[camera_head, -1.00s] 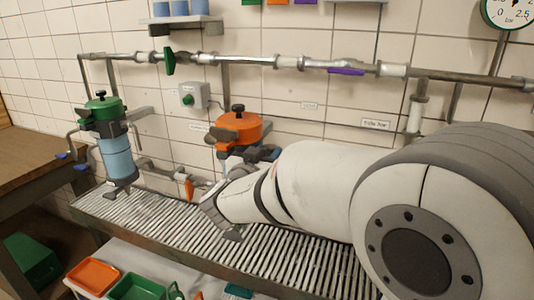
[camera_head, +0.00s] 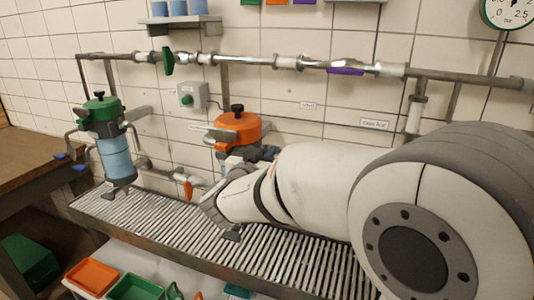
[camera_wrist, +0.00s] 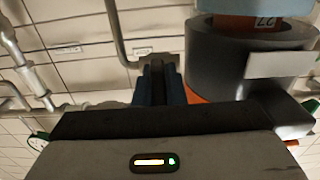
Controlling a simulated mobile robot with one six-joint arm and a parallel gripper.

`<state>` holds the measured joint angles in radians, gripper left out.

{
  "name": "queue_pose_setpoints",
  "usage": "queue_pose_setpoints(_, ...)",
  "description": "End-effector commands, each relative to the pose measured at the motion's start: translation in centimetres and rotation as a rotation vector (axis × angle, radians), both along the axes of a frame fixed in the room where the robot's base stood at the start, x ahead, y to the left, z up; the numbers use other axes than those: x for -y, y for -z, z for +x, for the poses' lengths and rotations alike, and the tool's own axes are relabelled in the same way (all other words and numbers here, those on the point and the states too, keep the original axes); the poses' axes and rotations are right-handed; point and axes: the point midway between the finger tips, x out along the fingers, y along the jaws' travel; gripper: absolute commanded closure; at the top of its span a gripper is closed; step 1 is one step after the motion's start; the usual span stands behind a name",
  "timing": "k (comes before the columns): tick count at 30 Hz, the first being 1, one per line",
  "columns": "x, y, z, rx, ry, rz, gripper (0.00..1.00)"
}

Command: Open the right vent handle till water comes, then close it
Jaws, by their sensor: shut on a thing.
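The right vessel (camera_head: 237,128) has an orange lid and black knob; my arm hides much of its lower body. In the wrist view its dark grey collar (camera_wrist: 230,70) is close to the right of my gripper (camera_wrist: 158,75). The dark fingers are shut on a small dark part beside the collar, at the end of a bent grey tube (camera_wrist: 117,30). I take this part to be the right vent handle; the fingers mostly hide it. In the head view my forearm hides the fingertips. No running water is visible.
The left vessel (camera_head: 115,157) has a green lid and blue-tipped handles. An orange lever (camera_head: 188,190) hangs on the low pipe. A slatted grate (camera_head: 290,262) lies under both vessels. The wall pipe (camera_head: 240,60) carries green (camera_head: 168,61) and purple (camera_head: 345,71) handles.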

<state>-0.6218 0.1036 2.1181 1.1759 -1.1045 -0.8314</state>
Motion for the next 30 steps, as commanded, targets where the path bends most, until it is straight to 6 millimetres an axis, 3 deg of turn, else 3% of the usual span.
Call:
queue_pose_setpoints(8,-0.09,-0.41,0.01,-0.040,0.002,-0.098,1.00)
queue_pose_setpoints(30,-0.38,-0.09,0.05,-0.216,0.001,-0.587,1.00)
